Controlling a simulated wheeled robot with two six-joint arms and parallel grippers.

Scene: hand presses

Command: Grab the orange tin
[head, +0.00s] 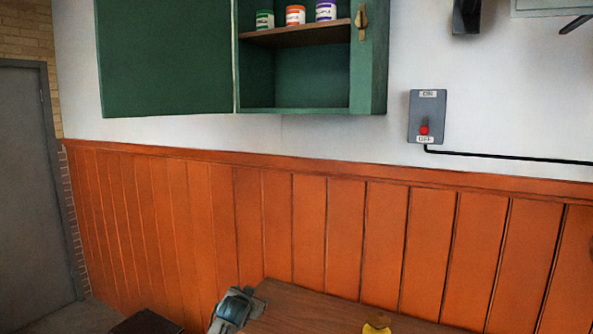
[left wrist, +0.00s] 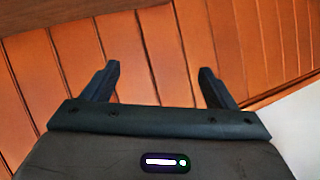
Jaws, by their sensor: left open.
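The orange tin (head: 295,15) stands upright on the shelf of the open green wall cabinet (head: 243,60). It is the middle one of three tins, with a green tin (head: 265,19) to its left and a purple tin (head: 326,10) to its right. Small gaps separate the tins. My left gripper (left wrist: 158,78) shows in the left wrist view, open and empty, with orange wall panelling beyond its fingers. No tin shows in that view.
The cabinet door (head: 165,55) stands open to the left. A grey switch box (head: 427,118) with a red button is on the wall at the right.

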